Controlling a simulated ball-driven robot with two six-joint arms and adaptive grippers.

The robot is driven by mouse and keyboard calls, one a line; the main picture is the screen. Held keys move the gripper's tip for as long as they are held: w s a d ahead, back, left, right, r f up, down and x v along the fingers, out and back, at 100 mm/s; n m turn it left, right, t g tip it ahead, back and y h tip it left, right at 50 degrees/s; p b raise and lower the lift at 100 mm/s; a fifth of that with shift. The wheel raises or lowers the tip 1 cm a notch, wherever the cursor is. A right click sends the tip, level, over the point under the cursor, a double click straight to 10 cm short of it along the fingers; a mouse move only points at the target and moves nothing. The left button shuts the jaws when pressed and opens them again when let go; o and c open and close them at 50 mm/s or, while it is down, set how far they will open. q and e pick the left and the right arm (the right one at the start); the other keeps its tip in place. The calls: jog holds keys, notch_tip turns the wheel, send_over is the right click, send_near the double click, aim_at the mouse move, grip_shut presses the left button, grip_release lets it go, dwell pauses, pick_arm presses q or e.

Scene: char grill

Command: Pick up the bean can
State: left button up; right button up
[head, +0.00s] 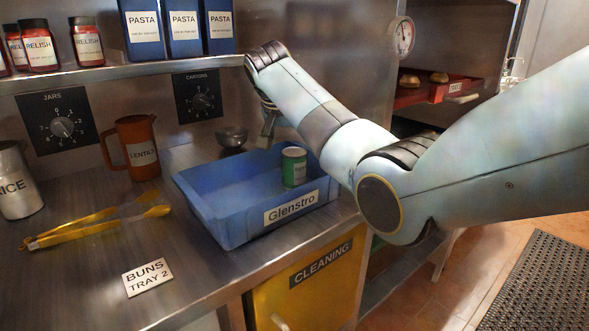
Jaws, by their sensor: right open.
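A green can (293,168) with a pale band stands upright in the right back part of the blue Glenstro tray (222,230). Its label is too small to read, so I cannot tell whether it is the bean can. My right arm reaches in from the right, and its gripper (268,125) points down over the tray's back edge, left of the can and higher, apart from it. The gripper is open and empty; part of it is hidden behind the wrist. My left gripper is not in view.
A small metal bowl (231,137) sits behind the tray. A brown lentils jug (138,147), a metal rice canister (15,181) and yellow tongs (95,229) are on the counter to the left. A shelf (130,70) with pasta boxes and relish jars runs above.

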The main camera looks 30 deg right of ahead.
aim_at(294, 151)
jog(key=x, duration=0.5)
jog(key=shift+w+d+f, duration=0.1)
jog(key=shift+w+d, duration=0.1)
jog(key=shift+d, duration=0.05)
jog(key=c, duration=1.3)
jog(key=shift+c, duration=0.9)
